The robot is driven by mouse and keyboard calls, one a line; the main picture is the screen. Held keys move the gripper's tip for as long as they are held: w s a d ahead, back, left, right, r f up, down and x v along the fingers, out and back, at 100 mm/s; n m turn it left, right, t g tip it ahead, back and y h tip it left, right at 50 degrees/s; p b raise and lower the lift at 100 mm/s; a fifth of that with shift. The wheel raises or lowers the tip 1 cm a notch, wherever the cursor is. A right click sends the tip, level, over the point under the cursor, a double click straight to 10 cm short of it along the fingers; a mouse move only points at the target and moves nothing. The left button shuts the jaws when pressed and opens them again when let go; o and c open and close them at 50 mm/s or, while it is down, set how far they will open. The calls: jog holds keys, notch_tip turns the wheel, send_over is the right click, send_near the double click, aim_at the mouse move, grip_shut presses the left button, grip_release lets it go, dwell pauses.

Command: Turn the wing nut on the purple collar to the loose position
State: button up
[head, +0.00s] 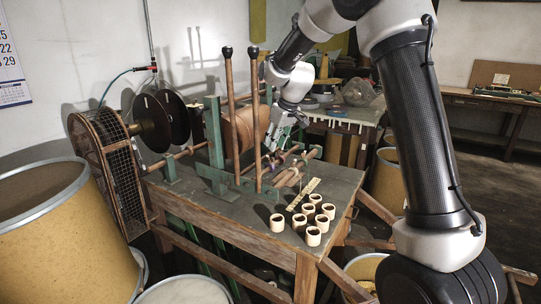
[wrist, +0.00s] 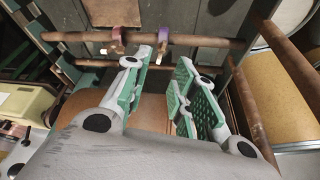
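The purple collar (wrist: 164,40) sits around a wooden shaft (wrist: 205,41) in the wrist view, with a small pale tab below it that may be its wing nut (wrist: 158,58). The nut's exact angle is too small to tell. A duller reddish collar (wrist: 118,42) sits to its left on the same shaft, with another pale tab. My gripper (wrist: 164,63) is open, its green-padded fingers apart and nothing seen held between them. The fingertips appear just below the purple collar; contact cannot be told. In the head view my gripper (head: 273,146) hangs over the winding frame.
Two upright wooden levers (head: 229,115) stand left of my gripper. Several pale cups (head: 313,236) and a perforated strip (head: 303,194) lie on the front of the bench (head: 235,225). Large drums (head: 45,235) stand at the left. A brown roll (wrist: 155,112) lies beneath my fingers.

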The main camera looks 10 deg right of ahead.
aim_at(270, 160)
jog(key=x, duration=0.6)
jog(key=shift+f, duration=0.25)
jog(key=shift+c, duration=0.3)
grip_shut()
